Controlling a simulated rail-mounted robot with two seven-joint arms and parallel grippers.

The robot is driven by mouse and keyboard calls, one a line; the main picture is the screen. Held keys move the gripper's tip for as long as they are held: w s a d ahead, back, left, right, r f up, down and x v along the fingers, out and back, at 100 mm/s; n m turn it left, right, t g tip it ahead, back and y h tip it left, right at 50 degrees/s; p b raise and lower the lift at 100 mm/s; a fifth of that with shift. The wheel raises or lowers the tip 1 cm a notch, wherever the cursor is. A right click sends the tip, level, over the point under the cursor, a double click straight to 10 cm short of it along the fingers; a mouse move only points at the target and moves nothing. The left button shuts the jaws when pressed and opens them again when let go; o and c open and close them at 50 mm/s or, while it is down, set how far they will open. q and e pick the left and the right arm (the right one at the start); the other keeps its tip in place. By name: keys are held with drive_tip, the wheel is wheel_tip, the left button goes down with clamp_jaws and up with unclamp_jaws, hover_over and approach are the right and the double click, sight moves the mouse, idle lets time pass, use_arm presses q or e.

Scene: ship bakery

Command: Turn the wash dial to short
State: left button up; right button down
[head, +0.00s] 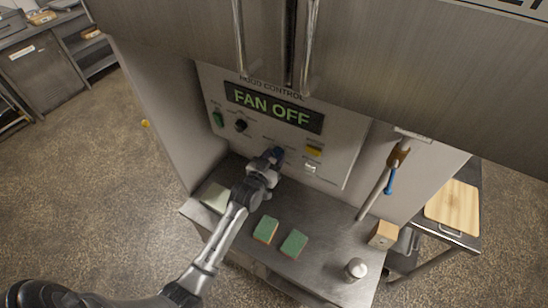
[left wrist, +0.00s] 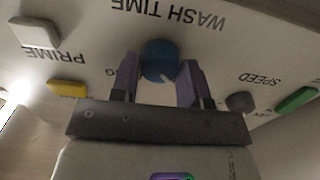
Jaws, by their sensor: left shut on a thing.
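The wash dial (left wrist: 159,56) is a round blue knob beside the upside-down label WASH TIME in the left wrist view. A small white mark shows on its lower right face there; the setting words around it cannot be read. In the head view the blue dial (head: 278,152) is partly hidden by my left gripper (head: 268,163). The left gripper (left wrist: 158,74) has one purplish finger on each side of the dial and is shut on it. My right gripper is in neither view.
The hood control panel (head: 350,150) also carries a FAN OFF display (head: 273,108), a black speed knob (head: 240,126), a green switch (head: 217,119), and a yellow button (head: 314,151). Green sponges (head: 294,243) and a wooden block (head: 383,235) lie on the steel counter (head: 322,262) below.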

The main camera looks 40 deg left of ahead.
use_arm(q)
drive_tip(key=o, duration=0.9)
drive_tip(key=shift+s+d+b, duration=0.35)
drive_tip(key=shift+s+d, duration=0.05)
drive_tip(key=shift+s, duration=1.9)
drive_tip(key=shift+s+d+b, duration=0.4)
drive_tip(key=shift+s+d, duration=0.05)
drive_tip(key=shift+s, duration=1.8)
drive_tip(key=shift+s+d+b, duration=0.35)
drive_tip(key=shift+s+d, duration=0.05)
drive_tip(key=shift+s, duration=1.9)
drive_tip(key=shift+f, duration=0.1)
